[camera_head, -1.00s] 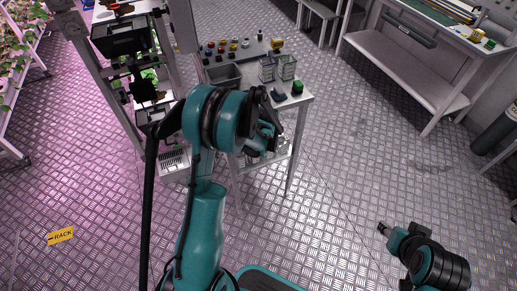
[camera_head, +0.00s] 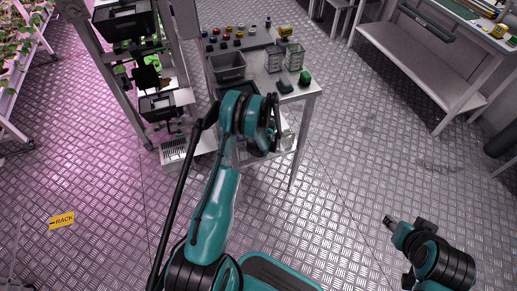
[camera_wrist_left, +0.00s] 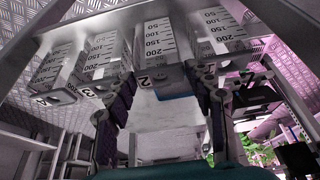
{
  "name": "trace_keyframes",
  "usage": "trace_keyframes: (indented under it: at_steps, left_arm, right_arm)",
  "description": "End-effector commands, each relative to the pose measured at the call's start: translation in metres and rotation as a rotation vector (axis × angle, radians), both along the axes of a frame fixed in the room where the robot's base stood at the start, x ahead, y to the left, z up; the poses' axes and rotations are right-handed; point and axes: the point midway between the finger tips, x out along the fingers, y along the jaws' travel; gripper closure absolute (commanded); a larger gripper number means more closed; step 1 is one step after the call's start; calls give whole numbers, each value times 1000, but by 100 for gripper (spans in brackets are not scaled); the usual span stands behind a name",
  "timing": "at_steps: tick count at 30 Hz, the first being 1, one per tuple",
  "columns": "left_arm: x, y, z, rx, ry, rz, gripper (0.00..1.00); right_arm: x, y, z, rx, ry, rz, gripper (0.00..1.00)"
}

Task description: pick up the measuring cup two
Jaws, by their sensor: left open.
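The measuring cup two (camera_wrist_left: 158,45) is a clear cup with black scale marks and a "2" on its near tab, in the upper middle of the left wrist view. My left gripper (camera_wrist_left: 165,85) is open, with its dark fingers on either side of that cup's near end. I cannot tell whether they touch it. In the head view my left gripper (camera_head: 271,125) is at the front of the table, partly hidden by my own arm. My right gripper (camera_head: 390,221) is over the floor at lower right, away from the table; its jaws are too small to read.
More measuring cups, including one marked "4" (camera_wrist_left: 60,72) and one at the right (camera_wrist_left: 218,32), stand close beside cup two. The table (camera_head: 305,95) holds a grey bin (camera_head: 228,66), wire baskets (camera_head: 294,57) and a green item (camera_head: 305,77).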

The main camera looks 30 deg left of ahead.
Motion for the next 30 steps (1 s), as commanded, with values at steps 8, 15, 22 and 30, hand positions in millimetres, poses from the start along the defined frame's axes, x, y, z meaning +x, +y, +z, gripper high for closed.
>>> trace_keyframes:
  at_steps: [8, 15, 22, 30]
  left_arm:
    - [4, 4, -15, 0, 0, -2, 47]
    - [4, 4, -15, 0, 0, -2, 81]
    - [4, 4, -15, 0, 0, -1, 81]
    - [5, 5, -12, 0, 0, -2, 81]
  right_arm:
    - [0, 0, -7, 0, 0, 0, 60]
    - [0, 0, -7, 0, 0, 0, 60]
    - [0, 0, -7, 0, 0, 0, 60]
    - [0, 0, -6, 0, 0, 0, 60]
